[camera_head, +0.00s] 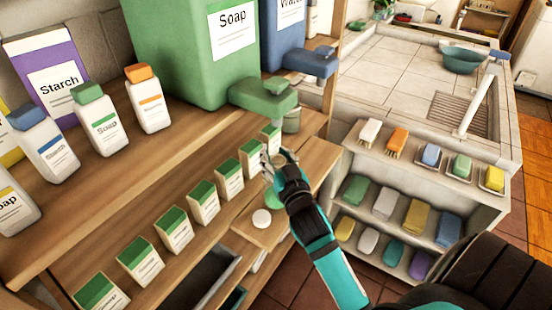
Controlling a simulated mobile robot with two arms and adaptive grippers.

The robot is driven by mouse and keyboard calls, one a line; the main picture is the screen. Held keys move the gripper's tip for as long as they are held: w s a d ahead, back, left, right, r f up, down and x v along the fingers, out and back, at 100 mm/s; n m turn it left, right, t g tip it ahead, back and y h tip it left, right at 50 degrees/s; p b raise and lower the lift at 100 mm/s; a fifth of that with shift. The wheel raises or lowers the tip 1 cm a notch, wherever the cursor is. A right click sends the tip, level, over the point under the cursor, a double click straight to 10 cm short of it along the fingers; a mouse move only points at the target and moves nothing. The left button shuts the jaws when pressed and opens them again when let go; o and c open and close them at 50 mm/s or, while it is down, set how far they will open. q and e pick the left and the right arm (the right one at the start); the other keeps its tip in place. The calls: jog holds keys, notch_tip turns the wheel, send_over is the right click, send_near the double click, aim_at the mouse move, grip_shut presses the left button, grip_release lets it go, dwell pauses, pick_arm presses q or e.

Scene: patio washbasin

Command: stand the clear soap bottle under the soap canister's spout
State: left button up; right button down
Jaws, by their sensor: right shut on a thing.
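The large green soap canister (190,50), labelled "Soap", stands on the upper wooden shelf. Its green spout (264,97) juts out over the shelf's front edge. My right gripper (279,164) is below and slightly right of the spout, shut on what looks like the clear soap bottle (271,199). Green shows low in the bottle; its upper part is mostly hidden by my fingers. It appears roughly upright over a small wooden ledge (246,230); I cannot tell whether it touches the ledge. My left gripper is not in view.
A row of green-topped soap cartons (201,203) lines the lower step, close left of my gripper. A round white piece (261,218) lies on the ledge. A blue canister (283,35) stands behind. A shelf unit (420,190) with soaps and sponges is at right.

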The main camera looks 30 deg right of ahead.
jog(key=shift+f, duration=0.95)
jog(key=c, duration=0.7)
grip_release()
jog(key=shift+c, duration=0.2)
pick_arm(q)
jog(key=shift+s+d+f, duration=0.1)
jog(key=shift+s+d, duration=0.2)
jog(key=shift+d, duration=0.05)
pick_arm(e)
jog(key=shift+r, duration=0.1)
jog(key=shift+s, duration=0.15)
pick_arm(q)
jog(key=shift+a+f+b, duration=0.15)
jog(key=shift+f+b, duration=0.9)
jog(key=shift+b, duration=0.05)
pick_arm(e)
jog(key=v, duration=1.2)
jog(key=shift+r, duration=0.15)
